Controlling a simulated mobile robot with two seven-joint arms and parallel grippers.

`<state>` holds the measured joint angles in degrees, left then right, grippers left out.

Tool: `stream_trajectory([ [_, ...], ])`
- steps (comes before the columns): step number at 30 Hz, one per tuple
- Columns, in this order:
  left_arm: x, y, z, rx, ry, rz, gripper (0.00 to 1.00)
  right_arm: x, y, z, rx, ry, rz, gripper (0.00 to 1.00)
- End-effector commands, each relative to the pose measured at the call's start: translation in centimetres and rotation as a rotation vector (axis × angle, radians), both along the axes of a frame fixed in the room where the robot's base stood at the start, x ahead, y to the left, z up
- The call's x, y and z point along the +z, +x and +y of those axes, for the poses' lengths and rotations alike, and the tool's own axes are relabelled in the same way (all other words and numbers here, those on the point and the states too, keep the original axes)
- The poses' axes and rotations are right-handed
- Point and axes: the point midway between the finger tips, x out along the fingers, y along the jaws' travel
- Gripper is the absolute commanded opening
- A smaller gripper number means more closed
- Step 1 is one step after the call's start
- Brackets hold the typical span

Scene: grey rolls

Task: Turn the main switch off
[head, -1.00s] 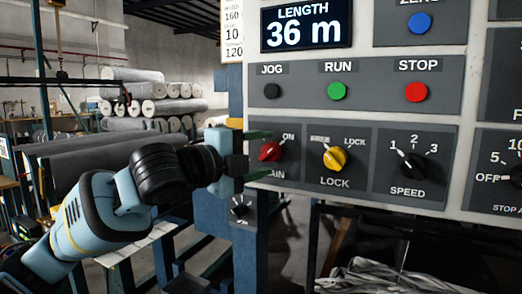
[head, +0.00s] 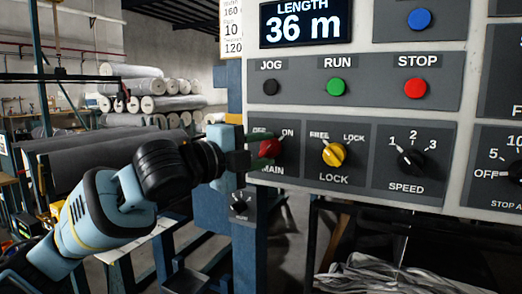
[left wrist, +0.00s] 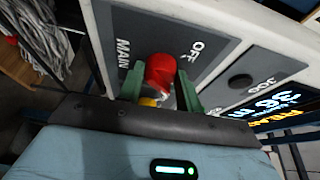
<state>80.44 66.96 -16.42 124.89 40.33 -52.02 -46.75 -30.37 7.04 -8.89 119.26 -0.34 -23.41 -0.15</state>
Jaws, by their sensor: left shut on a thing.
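The main switch is a red knob (head: 270,148) at the lower left of the control panel in the head view, with OFF at its upper left, ON at its upper right and MAIN below. My left gripper (head: 254,151) comes in from the left and is shut on this red knob. In the left wrist view, the green fingers of the left gripper (left wrist: 160,86) stand on either side of the red knob (left wrist: 162,70). The fingers partly hide the knob, and I cannot tell clearly where its pointer aims. My right gripper is not in view.
A yellow lock knob (head: 334,154) and a black speed knob (head: 411,162) sit to the right. Black, green (head: 336,87) and red (head: 416,88) buttons are above, under the length display (head: 305,26). Grey rolls (head: 158,104) lie in the left background.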

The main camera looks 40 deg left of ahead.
Motion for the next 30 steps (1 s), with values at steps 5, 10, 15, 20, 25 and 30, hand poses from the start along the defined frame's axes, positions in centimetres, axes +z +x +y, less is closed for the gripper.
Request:
stream_trajectory([
  [5, -0.2, 0.0, -0.1, -0.002, -0.071, -0.015, 0.12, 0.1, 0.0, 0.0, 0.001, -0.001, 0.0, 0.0],
  [10, -0.3, 0.0, -0.1, -0.003, -0.192, -0.044, 0.12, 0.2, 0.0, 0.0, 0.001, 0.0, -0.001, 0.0],
  [15, -0.4, 0.0, -0.2, -0.003, -0.348, -0.08, 0.12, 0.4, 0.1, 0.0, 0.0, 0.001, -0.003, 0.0],
  [20, -0.5, 0.0, -0.3, -0.004, -0.497, -0.117, 0.12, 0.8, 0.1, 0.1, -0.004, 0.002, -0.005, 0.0],
  [25, -0.5, 0.0, -0.3, -0.003, -0.656, -0.155, 0.12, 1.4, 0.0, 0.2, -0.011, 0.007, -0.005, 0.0],
  [30, -0.6, 0.0, -0.4, -0.003, -0.815, -0.191, 0.12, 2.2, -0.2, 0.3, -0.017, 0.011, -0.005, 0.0],
])
